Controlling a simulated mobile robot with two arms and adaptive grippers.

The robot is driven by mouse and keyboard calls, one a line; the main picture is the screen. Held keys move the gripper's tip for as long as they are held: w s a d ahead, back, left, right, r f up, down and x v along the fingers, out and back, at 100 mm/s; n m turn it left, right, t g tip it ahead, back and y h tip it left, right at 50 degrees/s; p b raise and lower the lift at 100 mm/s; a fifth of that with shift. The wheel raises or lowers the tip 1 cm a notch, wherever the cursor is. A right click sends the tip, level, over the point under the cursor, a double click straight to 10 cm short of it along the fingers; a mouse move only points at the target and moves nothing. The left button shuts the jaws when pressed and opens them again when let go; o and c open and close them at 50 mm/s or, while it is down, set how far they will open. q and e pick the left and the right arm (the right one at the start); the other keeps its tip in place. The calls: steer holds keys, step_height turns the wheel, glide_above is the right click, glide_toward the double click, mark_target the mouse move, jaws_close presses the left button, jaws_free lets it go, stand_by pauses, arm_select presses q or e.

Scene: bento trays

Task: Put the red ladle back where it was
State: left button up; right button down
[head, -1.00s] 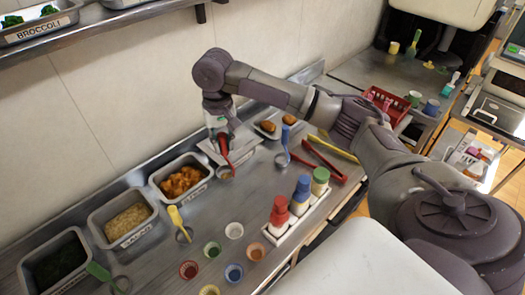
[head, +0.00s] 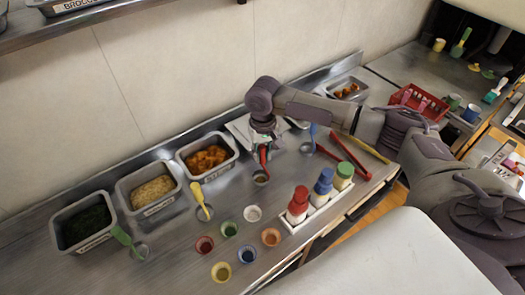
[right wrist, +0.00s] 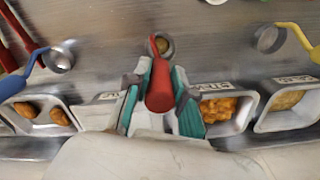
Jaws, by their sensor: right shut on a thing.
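The red ladle (head: 263,158) is in my right gripper (head: 262,140), which is shut on its handle. In the right wrist view the two fingers (right wrist: 158,104) clasp the red handle (right wrist: 160,85). The ladle's round metal bowl (right wrist: 162,46) hangs at or just above the counter, in front of a food tray; I cannot tell if it touches. In the head view the bowl (head: 261,178) lies between the yellow ladle (head: 201,198) on the left and the blue ladle (head: 312,135) on the right. My left gripper is out of view.
Food trays line the wall, including orange pieces (head: 207,157), beige grain (head: 152,190) and dark greens (head: 85,223). Several small sauce cups and a white rack of bottles (head: 320,195) stand in front. Red tongs (head: 345,158) lie right. Bare counter surrounds the ladle bowl.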

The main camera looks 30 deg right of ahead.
steer(key=c, duration=1)
jaws_free()
steer(key=shift+f, duration=0.1)
step_height(320, 180, up, 12)
steer(key=b, duration=0.2)
steer(key=shift+b, duration=0.35)
